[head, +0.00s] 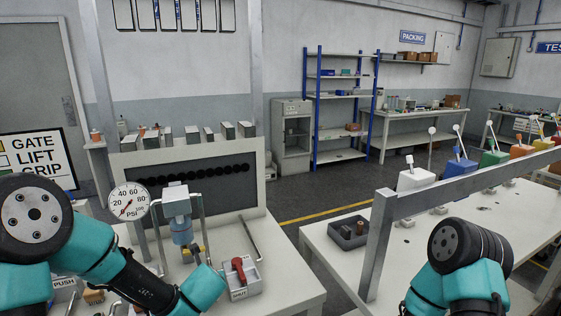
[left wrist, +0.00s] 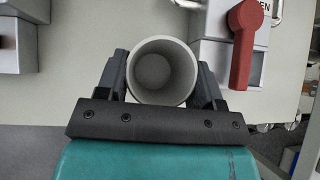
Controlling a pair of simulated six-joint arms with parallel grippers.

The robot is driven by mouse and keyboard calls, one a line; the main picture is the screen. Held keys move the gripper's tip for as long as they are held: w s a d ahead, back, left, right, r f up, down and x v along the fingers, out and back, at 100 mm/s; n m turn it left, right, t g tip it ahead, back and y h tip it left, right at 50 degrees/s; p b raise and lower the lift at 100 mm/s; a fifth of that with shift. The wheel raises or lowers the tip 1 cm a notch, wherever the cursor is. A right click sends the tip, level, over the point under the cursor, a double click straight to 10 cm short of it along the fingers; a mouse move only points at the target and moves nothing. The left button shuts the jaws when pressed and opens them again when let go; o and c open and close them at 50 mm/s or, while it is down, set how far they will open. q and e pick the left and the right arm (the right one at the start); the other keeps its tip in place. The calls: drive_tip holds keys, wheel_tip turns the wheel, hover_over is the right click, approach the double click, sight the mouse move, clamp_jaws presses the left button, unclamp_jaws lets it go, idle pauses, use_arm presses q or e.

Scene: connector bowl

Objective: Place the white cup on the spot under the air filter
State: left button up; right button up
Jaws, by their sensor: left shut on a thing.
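The white cup (left wrist: 162,78) shows in the left wrist view, seen from above with its open mouth towards the camera. It looks empty. My left gripper (left wrist: 161,72) is shut on it, one dark finger on each side. In the head view my left gripper (head: 196,253) is at the bench, just below and right of the air filter (head: 180,218), which has a grey top and blue bowl. The cup cannot be made out there. The spot under the filter is hidden behind my arm. My right arm shows at the lower right, but its gripper is out of view.
A red-handled valve (head: 239,272) stands right of my left gripper; its red handle (left wrist: 242,45) is close to the cup in the left wrist view. A pressure gauge (head: 129,202) is left of the filter. A metal rail (head: 383,240) crosses the right bench.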

idle(0.5)
use_arm(q)
wheel_tip(320, 180, up, 16)
drive_tip(key=s+m+h, duration=0.2)
drive_tip(key=m, duration=0.1)
drive_tip(key=shift+s+h, duration=0.3)
drive_tip(key=shift+a+f, duration=0.1)
